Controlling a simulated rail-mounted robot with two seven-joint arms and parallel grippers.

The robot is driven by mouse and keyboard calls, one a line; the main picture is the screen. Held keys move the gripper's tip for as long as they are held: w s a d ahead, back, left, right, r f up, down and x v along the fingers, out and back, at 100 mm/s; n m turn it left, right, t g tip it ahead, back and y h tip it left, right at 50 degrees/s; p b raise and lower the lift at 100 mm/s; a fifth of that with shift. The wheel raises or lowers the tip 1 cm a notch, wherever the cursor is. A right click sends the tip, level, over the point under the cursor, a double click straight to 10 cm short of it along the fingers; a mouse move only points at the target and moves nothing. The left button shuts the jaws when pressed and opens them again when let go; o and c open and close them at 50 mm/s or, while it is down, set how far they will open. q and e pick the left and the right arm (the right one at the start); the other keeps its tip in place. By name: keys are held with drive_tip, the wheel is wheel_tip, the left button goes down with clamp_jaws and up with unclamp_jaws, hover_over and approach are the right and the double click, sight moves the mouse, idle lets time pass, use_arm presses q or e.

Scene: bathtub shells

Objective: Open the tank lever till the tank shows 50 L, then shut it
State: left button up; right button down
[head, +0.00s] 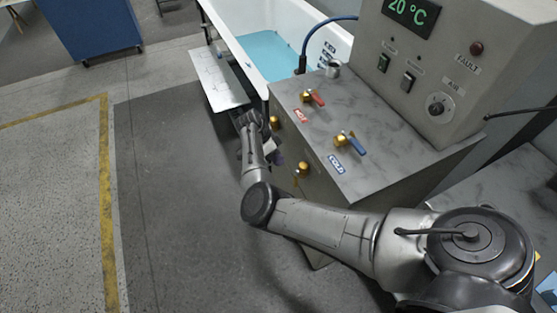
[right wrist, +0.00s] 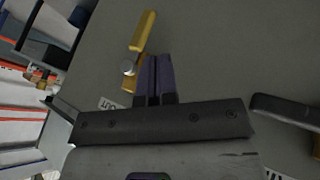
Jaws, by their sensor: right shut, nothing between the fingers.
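In the right wrist view a yellow lever (right wrist: 143,32) with a round silver pivot (right wrist: 128,68) is on a grey panel. A partly covered label (right wrist: 110,103) is below it. My right gripper (right wrist: 155,62) is shut and empty, its two dark purple fingers together just to the right of the pivot. I cannot tell whether they touch the lever. In the head view my right gripper (head: 275,152) is low beside the console's front face, near brass fittings (head: 303,168). The display (head: 411,12) reads 20 °C; no litre reading is legible. My left gripper is not in view.
The console top (head: 350,110) carries a red-handled HOT valve (head: 312,97) and a blue-handled COLD valve (head: 350,142). A white tub (head: 290,25) with blue water stands behind. A second yellow handle (right wrist: 316,146) shows at the right wrist view's edge.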

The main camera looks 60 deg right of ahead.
sight(296, 179)
drive_tip(key=x, duration=0.8)
drive_tip(key=shift+b, duration=0.35)
drive_tip(key=shift+r, duration=0.1)
drive_tip(key=shift+s, duration=0.15)
